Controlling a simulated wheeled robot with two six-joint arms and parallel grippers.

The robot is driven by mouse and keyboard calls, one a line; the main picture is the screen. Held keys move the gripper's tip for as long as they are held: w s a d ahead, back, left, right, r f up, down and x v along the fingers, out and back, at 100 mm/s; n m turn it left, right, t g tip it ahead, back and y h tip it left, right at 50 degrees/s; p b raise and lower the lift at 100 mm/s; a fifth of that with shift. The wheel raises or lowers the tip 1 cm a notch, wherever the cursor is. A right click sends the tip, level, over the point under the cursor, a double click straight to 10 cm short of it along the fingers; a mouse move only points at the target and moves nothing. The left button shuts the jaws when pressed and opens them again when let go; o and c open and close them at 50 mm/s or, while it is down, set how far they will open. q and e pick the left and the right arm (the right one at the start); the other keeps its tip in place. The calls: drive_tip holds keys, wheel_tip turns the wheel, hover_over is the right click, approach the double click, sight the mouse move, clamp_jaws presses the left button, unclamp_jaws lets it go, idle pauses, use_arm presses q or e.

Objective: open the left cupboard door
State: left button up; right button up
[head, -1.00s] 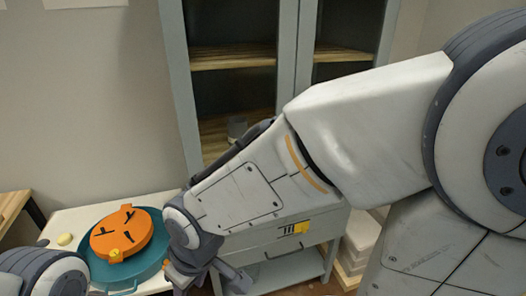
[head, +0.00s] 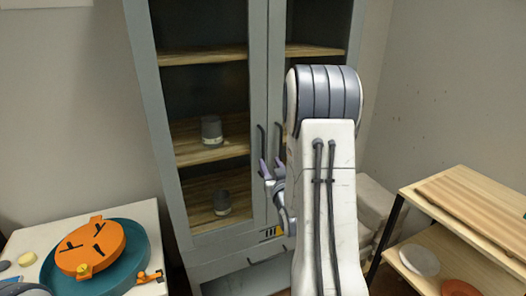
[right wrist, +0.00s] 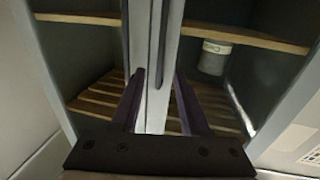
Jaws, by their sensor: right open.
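The grey cupboard (head: 160,130) has two glazed doors, both looking shut. The left door (head: 258,70) has a dark upright handle (head: 262,139) at its inner edge; the right door's handle (head: 278,138) stands close beside it. My right gripper (head: 265,170) is open and empty at the lower part of the left door's handle. My left gripper is out of view.
Behind the left door, grey pots (head: 211,130) stand on wooden shelves. At lower left, a white table (head: 140,213) bears a teal disc (head: 140,255) with an orange piece (head: 90,247) on it. A wooden rack (head: 408,195) stands at right, near my right arm.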

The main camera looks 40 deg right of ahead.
sight(264, 150)
drive_tip(key=p+x, duration=0.3)
drive_tip(key=x, duration=0.5)
drive_tip(key=shift+w+d, duration=0.1)
drive_tip(key=shift+w, duration=0.15)
drive_tip(key=shift+w+d, duration=0.2)
drive_tip(key=shift+w, duration=0.3)
clamp_jaws()
idle(0.6)
